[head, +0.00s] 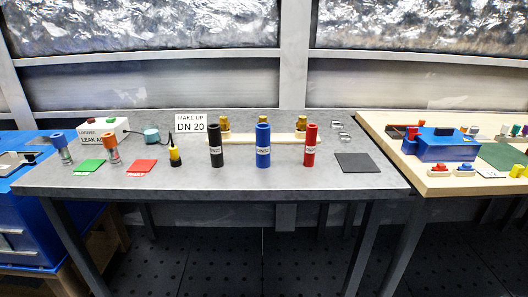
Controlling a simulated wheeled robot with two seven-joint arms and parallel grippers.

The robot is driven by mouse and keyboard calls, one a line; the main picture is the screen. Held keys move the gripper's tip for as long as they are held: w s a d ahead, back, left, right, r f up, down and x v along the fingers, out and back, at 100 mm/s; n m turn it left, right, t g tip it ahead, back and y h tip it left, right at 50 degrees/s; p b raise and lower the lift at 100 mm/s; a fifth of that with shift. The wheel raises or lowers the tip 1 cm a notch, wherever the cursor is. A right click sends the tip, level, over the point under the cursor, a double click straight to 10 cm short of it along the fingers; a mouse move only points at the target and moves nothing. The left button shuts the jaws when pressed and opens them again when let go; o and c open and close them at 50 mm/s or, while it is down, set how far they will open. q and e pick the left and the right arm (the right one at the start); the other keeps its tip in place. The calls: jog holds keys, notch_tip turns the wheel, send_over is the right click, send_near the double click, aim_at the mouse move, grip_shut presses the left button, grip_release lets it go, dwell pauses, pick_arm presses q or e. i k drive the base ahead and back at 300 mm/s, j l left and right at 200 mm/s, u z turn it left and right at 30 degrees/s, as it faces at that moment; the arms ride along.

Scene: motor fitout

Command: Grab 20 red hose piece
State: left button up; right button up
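A red hose piece (309,150) stands upright on the grey table (230,186), right of the table's middle, with a white label too small to read. A blue hose piece (263,136) stands to its left and a black hose piece (215,139) further left, both upright with labels. A white sign (190,123) behind the black one reads "MAKE UP DN 20". Neither of my grippers is in view.
A wooden strip with brass fittings (302,124) stands behind the hoses. A dark square mat (354,162) lies to the right, with metal clamps behind it. A yellow-black tool (174,155), a red card (141,166) and a green card (90,166) are left. The front table strip is clear.

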aim_at(312, 130)
jog(key=i, duration=1.25)
